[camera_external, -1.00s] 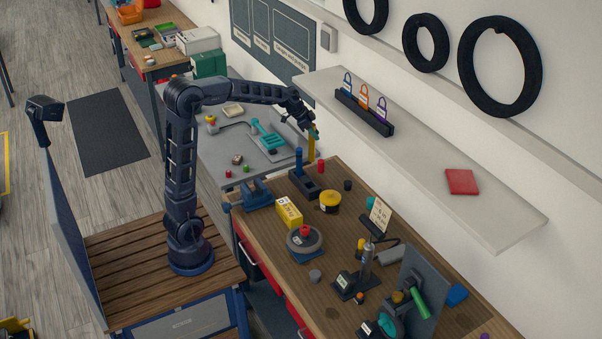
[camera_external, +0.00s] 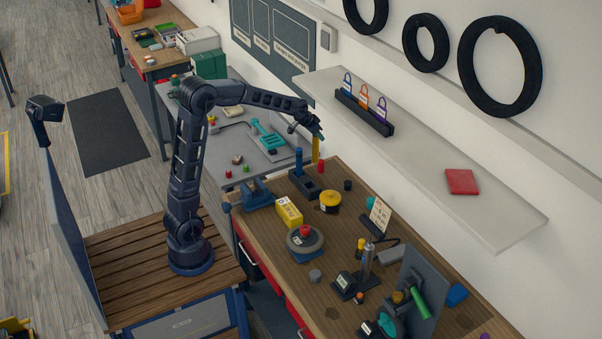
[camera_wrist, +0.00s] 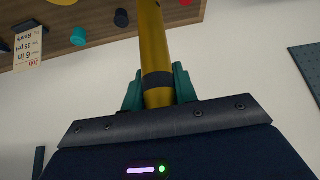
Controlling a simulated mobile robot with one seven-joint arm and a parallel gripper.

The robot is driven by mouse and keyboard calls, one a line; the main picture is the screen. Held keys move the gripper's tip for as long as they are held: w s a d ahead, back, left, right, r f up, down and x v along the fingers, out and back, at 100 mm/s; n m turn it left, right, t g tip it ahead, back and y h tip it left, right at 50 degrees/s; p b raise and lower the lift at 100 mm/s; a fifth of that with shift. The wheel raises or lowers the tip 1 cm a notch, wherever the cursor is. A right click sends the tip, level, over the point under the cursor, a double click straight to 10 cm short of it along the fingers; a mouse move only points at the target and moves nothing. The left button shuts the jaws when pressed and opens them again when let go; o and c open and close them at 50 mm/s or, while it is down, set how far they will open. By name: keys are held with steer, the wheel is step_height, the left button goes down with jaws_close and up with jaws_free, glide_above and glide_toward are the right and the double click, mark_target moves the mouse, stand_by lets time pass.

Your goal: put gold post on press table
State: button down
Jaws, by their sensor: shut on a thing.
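The gold post (camera_external: 316,148) is a long yellow-gold bar with a dark band. It hangs upright from my gripper (camera_external: 316,131) near the far end of the wooden bench, close to the wall. In the wrist view the post (camera_wrist: 153,45) stands between the teal fingers of my gripper (camera_wrist: 158,90), which are shut on it at the dark band. A grey table (camera_external: 225,160) with a teal press-like tool (camera_external: 267,138) lies beyond the bench, left of the post; I take it as the press table. My arm partly covers it.
The wooden bench (camera_external: 265,265) holds a blue stand (camera_external: 301,175), a yellow box (camera_external: 289,212), a yellow-topped tin (camera_external: 330,201) and several other items. A wall shelf (camera_external: 420,155) juts out right of the gripper. Small blocks stand near the grey table's front edge.

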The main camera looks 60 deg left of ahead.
steer(key=s+a+f+n, duration=0.1)
steer(key=s+a, duration=0.3)
steer(key=a, duration=1.2)
steer(key=s+a+f, duration=0.1)
steer(key=s+a, duration=0.2)
steer(key=a, duration=1.3)
steer(key=s+a+y, duration=0.1)
steer(key=s+a, duration=0.8)
steer(key=a, duration=0.3)
steer(key=s+a, duration=0.9)
steer(key=a, duration=0.3)
step_height(320, 180, down, 20)
steer(key=shift+a+n, duration=0.2)
steer(key=shift+n, duration=0.2)
steer(key=shift+f, duration=0.1)
steer(key=c, duration=1.1)
jaws_free()
steer(key=shift+s, duration=0.1)
